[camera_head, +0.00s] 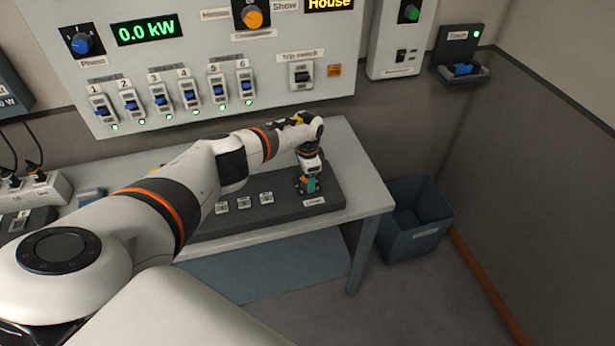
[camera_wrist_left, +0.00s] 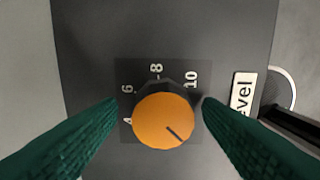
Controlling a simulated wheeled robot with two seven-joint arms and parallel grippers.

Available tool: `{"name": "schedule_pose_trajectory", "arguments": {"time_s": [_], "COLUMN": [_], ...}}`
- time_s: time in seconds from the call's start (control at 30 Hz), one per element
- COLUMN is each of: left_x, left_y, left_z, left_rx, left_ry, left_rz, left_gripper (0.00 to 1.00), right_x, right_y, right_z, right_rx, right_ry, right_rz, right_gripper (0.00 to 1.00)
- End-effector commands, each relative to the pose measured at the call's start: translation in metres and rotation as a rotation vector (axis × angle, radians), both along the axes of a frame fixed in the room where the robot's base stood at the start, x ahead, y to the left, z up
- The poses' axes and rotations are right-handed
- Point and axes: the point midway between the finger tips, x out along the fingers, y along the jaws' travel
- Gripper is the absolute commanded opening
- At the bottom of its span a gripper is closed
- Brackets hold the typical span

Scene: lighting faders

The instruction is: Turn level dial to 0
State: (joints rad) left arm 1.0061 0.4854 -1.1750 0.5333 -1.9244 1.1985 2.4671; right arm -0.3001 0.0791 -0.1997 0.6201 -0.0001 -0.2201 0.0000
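The level dial is a round orange knob (camera_wrist_left: 163,118) on a dark panel (camera_wrist_left: 90,40). Its dark pointer line aims toward the lower right of the left wrist view. The marks 4, 6, 8 and 10 show along its left and upper side; the lower part of the scale is not visible. A "Level" label (camera_wrist_left: 243,95) sits to its right, partly covered. My left gripper (camera_wrist_left: 160,106) is open, with one dark green finger on each side of the knob and visible gaps. In the head view, the left gripper (camera_head: 309,186) points down at the right end of the dark console (camera_head: 325,186). My right gripper is not in view.
The console lies on a grey table (camera_head: 368,186). Behind it, a wall panel (camera_head: 190,85) carries several numbered faders and a trip switch (camera_head: 301,73). Several small buttons (camera_head: 244,202) sit left of the gripper. A blue-grey bin (camera_head: 415,225) stands right of the table.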

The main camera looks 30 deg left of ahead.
Motion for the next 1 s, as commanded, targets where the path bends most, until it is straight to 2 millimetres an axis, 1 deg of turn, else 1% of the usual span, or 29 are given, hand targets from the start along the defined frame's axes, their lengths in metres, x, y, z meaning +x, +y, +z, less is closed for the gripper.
{"name": "schedule_pose_trajectory", "arguments": {"time_s": [0.23,0.37,0.47,0.6,0.8,0.9,1.0], "left_x": [-0.001,-0.001,-0.001,-0.001,0.0,0.0,0.0], "left_y": [-0.001,0.0,0.0,0.001,0.001,0.0,0.0], "left_z": [-0.001,0.008,0.023,0.051,0.09,0.103,0.113], "left_rx": [0.0,0.0,0.001,0.001,0.001,0.0,0.0], "left_ry": [0.004,0.003,0.001,-0.001,-0.002,0.0,0.0], "left_rz": [-0.002,-0.004,-0.005,-0.004,-0.003,-0.002,-0.002], "left_gripper": [0.6,0.6,0.6,0.6,0.6,0.6,0.6], "right_x": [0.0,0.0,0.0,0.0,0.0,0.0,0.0], "right_y": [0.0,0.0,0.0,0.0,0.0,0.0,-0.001], "right_z": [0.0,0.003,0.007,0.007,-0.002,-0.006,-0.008], "right_rx": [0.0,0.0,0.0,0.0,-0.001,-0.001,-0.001], "right_ry": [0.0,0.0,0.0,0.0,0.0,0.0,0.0], "right_rz": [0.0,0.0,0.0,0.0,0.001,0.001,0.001], "right_gripper": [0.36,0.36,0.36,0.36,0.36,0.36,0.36]}}
